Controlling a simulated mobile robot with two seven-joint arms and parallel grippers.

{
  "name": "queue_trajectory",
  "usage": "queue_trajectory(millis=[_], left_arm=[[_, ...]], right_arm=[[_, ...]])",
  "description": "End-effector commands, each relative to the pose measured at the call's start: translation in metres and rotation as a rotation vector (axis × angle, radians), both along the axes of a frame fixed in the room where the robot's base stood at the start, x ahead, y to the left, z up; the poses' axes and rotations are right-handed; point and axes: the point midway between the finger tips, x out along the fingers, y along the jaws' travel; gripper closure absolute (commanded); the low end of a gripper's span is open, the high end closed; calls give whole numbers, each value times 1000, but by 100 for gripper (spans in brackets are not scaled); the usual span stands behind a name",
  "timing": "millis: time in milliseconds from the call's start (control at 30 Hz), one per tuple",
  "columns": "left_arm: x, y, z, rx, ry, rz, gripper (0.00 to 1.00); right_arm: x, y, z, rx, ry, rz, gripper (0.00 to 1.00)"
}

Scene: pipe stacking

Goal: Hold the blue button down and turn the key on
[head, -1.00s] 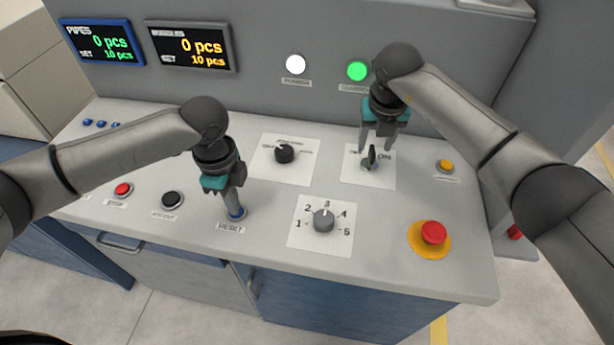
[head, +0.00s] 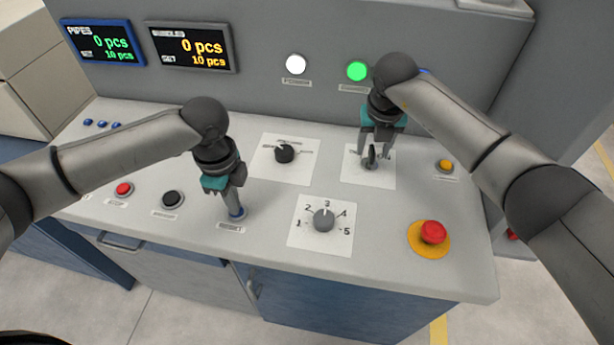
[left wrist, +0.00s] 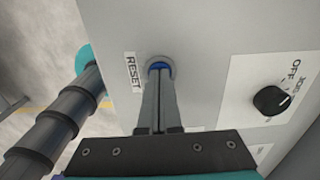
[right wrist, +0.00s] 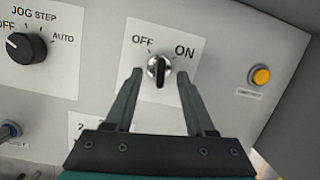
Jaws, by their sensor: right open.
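The blue button (head: 238,213), labelled RESET, is on the front left part of the panel. My left gripper (head: 236,208) is shut, and its fingertips are on the button; only the button's blue rim shows past them in the left wrist view (left wrist: 160,66). The key switch (head: 371,160) sits on a white plate marked OFF and ON. My right gripper (right wrist: 160,78) is open, with one finger on each side of the key and visible gaps.
A black selector (head: 284,154) and a numbered dial (head: 323,220) lie between my arms. A red mushroom button (head: 433,232) and a yellow button (head: 446,165) are to the right. A white lamp (head: 295,64) and a green lamp (head: 357,71) are lit.

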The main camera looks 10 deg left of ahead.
Motion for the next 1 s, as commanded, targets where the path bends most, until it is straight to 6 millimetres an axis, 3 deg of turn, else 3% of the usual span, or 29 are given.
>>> queue_trajectory(millis=[33,500,1000], left_arm=[[-5,-2,-7,-1,14,-2,100],[-5,-2,-7,-3,14,-1,100],[-4,-2,-7,-4,13,-1,100]], right_arm=[[0,0,-4,-1,2,0,45],[8,0,-30,-1,2,-1,45],[9,-1,-32,-2,-1,0,45]])
